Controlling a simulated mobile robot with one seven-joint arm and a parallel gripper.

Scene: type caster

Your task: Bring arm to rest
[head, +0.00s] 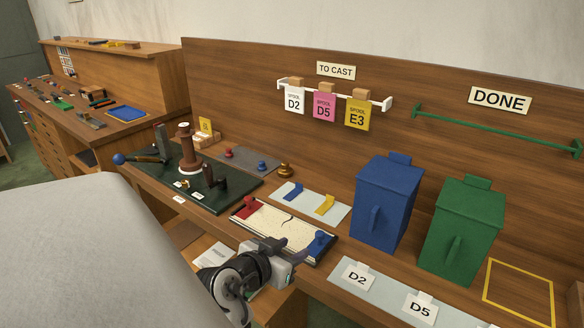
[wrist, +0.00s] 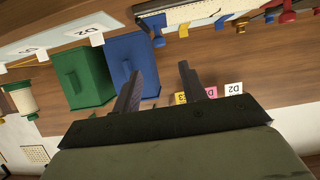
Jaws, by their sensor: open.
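My gripper (wrist: 160,75) shows in the wrist view with its two dark fingers apart and nothing between them. That view is upside down; the blue bin (wrist: 124,56) is beside the left-hand finger, and the green bin (wrist: 80,76) is farther left.
Blue (head: 386,205) and green (head: 462,232) lidded bins stand on the bench at right. Tags hang under TO CAST (head: 336,71); the green DONE rail (head: 490,130) is bare. A dark green board (head: 215,196) carries a casting device. A yellow-outlined square (head: 518,292) is empty.

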